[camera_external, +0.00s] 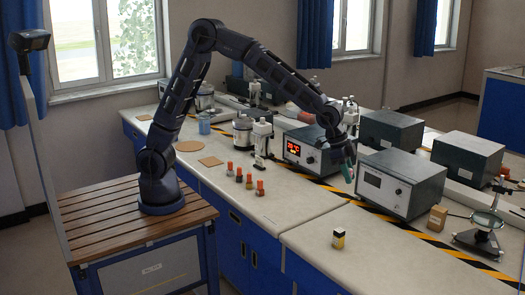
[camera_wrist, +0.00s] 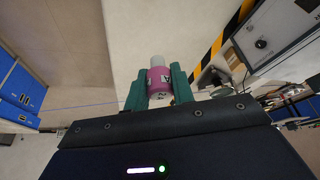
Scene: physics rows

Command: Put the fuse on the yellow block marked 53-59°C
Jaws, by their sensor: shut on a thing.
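My gripper (camera_external: 348,172) hangs over the bench near the grey instruments at the right. In the wrist view its green fingers (camera_wrist: 158,84) are shut on a small cylinder, pink with a pale end, which I take as the fuse (camera_wrist: 158,76). The fuse is hard to make out in the external view. A small block with yellow, white and dark faces (camera_external: 339,238) stands alone on the front bench, nearer the camera than my gripper. No 53-59°C marking is readable on it.
Several small orange-topped items (camera_external: 249,181) stand on the bench at the left. A grey instrument with a red display (camera_external: 311,150) and a blank-screened one (camera_external: 399,184) stand along the striped tape. A small brown box (camera_external: 437,218) is at the right. The bench front is mostly clear.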

